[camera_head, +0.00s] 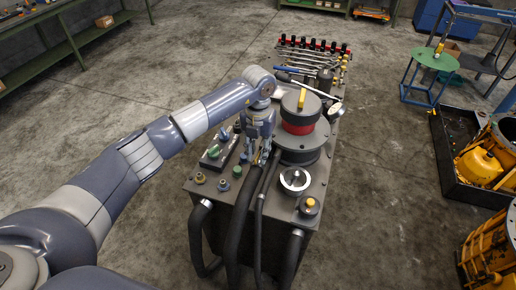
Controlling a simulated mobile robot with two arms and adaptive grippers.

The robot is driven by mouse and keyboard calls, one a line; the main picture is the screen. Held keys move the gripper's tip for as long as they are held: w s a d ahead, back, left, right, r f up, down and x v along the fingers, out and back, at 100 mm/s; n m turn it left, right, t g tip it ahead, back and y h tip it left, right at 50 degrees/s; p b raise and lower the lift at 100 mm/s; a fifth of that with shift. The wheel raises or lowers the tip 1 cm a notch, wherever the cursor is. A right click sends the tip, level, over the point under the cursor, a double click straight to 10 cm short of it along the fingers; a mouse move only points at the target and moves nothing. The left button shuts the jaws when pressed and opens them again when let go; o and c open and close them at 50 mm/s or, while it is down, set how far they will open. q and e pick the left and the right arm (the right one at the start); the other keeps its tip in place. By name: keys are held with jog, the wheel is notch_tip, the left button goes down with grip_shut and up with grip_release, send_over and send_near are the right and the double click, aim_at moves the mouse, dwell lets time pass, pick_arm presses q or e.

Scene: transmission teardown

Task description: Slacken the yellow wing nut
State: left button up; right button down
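The yellow wing nut (301,98) appears as a small yellow bar on top of a dark round lid. Under the lid is a red band, on a grey round housing (318,137) that rises from the machine bench. My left gripper (257,158) points down to the left of the housing, above the bench top near the dark hoses. It is apart from the wing nut. Its fingers are small and dark here, so I cannot tell whether they are open or shut. My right gripper is not in view.
The grey machine bench (219,185) carries a switch box (213,158), a silver-rimmed gauge (295,180) and a yellow-capped fitting (310,204). Several tools lie towards its far end. Thick hoses hang at the front. A green stool (437,60) and black tray (447,160) stand right.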

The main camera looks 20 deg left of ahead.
pick_arm(q)
jog(key=shift+f, duration=0.2)
grip_shut()
jog(key=shift+n, duration=0.3)
jog(key=n+b, duration=0.1)
jog(key=n, duration=0.1)
jog(key=shift+n, duration=0.3)
jog(key=n, duration=0.4)
jog(key=shift+a+b, duration=0.15)
jog(key=shift+b, duration=0.2)
jog(key=n, duration=1)
jog(key=shift+s+a+r+n, duration=0.1)
jog(key=shift+s+n, duration=0.05)
jog(key=shift+n, duration=0.15)
